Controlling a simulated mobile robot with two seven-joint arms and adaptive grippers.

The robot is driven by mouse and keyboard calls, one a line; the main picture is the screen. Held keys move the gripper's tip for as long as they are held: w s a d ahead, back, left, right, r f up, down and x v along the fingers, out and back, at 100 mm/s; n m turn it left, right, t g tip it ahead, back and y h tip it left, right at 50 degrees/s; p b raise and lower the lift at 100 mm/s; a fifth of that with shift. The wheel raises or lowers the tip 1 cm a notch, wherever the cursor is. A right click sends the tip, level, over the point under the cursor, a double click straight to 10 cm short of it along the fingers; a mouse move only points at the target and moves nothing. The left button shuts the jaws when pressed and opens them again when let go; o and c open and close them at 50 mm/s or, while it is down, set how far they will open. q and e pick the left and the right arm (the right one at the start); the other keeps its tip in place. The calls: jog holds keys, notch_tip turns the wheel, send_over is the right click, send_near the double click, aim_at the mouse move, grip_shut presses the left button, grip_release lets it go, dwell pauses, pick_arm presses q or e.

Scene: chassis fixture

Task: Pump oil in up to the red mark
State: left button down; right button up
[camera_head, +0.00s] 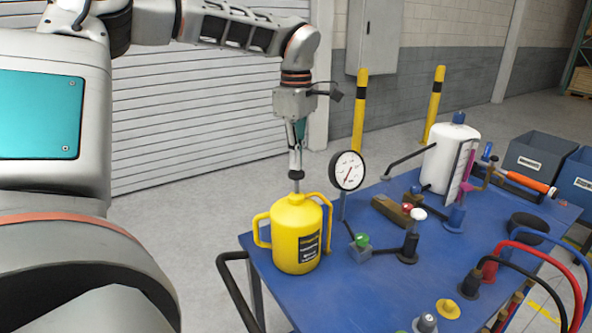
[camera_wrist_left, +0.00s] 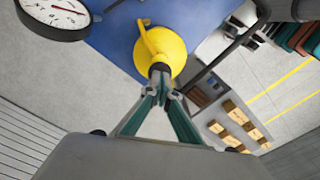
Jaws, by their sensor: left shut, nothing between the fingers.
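A yellow oil jug (camera_head: 298,235) with handles and a dark label stands upright at the near left corner of the blue table. My left gripper (camera_head: 296,172) points down, shut and empty, right over the dark knob (camera_head: 296,186) on top of the jug. In the left wrist view the closed fingertips (camera_wrist_left: 161,88) meet the dark knob (camera_wrist_left: 159,70) on the yellow jug (camera_wrist_left: 166,48); whether they touch it I cannot tell. A white tank (camera_head: 448,152) with an upright scale (camera_head: 462,172) stands at the back of the table. A red mark is too small to make out.
A round dial gauge (camera_head: 347,171) stands close right of the jug and my gripper. The blue table (camera_head: 385,290) carries a green-knobbed valve (camera_head: 361,242), several other fittings and hoses. An orange-handled tool (camera_head: 527,183) lies at the back. Grey bins (camera_head: 540,155) stand behind.

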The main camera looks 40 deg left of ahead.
pick_arm(q)
jog(key=shift+r+p, duration=0.3)
jog(key=shift+r, duration=2.7)
